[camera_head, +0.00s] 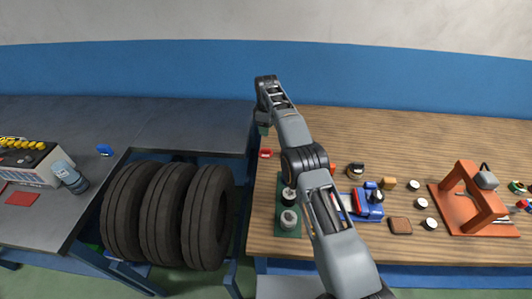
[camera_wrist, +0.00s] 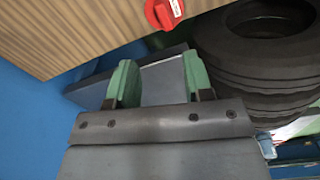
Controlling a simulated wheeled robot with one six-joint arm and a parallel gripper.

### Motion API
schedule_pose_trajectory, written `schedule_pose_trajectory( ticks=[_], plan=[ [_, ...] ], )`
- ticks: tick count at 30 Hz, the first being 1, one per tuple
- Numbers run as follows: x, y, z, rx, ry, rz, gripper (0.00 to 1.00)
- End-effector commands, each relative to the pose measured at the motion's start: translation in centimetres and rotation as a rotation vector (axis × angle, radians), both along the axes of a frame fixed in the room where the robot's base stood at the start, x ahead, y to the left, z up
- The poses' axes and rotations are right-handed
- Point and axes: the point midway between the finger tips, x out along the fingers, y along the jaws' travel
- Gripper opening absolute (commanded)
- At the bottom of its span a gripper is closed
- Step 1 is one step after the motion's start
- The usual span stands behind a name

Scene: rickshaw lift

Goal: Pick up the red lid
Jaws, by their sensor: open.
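The red lid (camera_head: 265,153) lies on the wooden table near its left edge. In the wrist view the red lid (camera_wrist: 163,13) is round with a raised ridge and a small white label, cut off by the top of the picture. My gripper (camera_head: 263,130) is just behind the lid in the head view, close to the table's left edge. In the wrist view my gripper (camera_wrist: 158,82) has its two green fingers spread apart with nothing between them. The lid is beyond the fingertips and apart from them.
The wooden table (camera_head: 410,150) holds a blue toy truck (camera_head: 362,205), an orange frame (camera_head: 474,202) and several small round pieces. A dark green plate (camera_head: 288,222) with jars stands below the lid. Several black tyres (camera_head: 208,215) stand left of the table, before a grey bench (camera_head: 190,125).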

Motion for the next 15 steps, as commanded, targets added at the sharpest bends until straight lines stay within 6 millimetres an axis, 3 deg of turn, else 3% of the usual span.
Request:
schedule_pose_trajectory(
  ticks=[1,2,5,8,15],
  plan=[
    [0.2,0.0,2.0,0.005,-0.025,0.059,0.47],
    [0.2,0.0,2.5,0.005,-0.024,0.095,0.47],
    [-0.4,-0.1,2.4,-0.004,0.008,0.18,0.47],
    [-0.6,-0.2,1.6,-0.006,0.018,0.222,0.47],
    [-0.6,-0.2,-2.4,-0.006,0.018,0.235,0.47]
  ],
)
